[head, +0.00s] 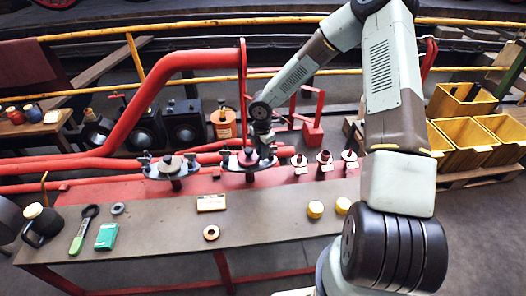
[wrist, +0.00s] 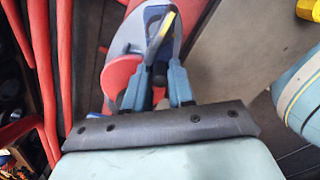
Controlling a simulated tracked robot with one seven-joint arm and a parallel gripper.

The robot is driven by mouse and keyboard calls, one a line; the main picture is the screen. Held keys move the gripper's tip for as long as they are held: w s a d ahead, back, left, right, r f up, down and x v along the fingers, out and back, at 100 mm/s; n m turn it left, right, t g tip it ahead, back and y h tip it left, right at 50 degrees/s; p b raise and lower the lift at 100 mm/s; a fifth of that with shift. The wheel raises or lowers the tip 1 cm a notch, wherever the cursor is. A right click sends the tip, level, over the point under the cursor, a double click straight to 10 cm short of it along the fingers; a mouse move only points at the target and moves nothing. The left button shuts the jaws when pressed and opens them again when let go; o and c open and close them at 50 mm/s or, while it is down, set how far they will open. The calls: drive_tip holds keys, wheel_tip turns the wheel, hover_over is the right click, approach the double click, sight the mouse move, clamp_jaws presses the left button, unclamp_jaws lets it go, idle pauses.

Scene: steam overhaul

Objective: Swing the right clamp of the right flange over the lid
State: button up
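The right flange (head: 240,167) stands on the red bench top in the head view, with its grey lid and clamps partly hidden by my gripper (head: 265,146). My gripper reaches down at the flange's right side, where the right clamp is. In the wrist view, my gripper's two blue-grey fingers (wrist: 160,88) stand apart on either side of a dark knob-like part (wrist: 159,73). I cannot tell whether they press on it. A pale yellowish strip (wrist: 161,30) shows above the knob. The round grey flange and a red part (wrist: 118,78) lie beyond the fingers.
A similar left flange (head: 170,170) stands nearby. Several small red-and-dark fittings (head: 324,161) stand to the right. A red pipe (head: 150,90) arches behind. The bench front holds a tan block (head: 211,203), a ring (head: 211,233), yellow caps (head: 315,209) and a green-handled tool (head: 82,235).

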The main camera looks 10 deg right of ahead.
clamp_jaws()
drive_tip(key=shift+w+a+m, duration=0.2)
drive_tip(key=shift+w+m, duration=0.25)
drive_tip(key=shift+m, duration=0.75)
drive_tip(key=shift+w+m, duration=0.3)
drive_tip(key=shift+m, duration=0.45)
drive_tip(key=shift+w+m, duration=0.25)
drive_tip(key=shift+m, duration=0.5)
drive_tip(key=shift+o, duration=2)
unclamp_jaws()
wheel_tip(320, 180, up, 14)
drive_tip(key=shift+f, duration=0.15)
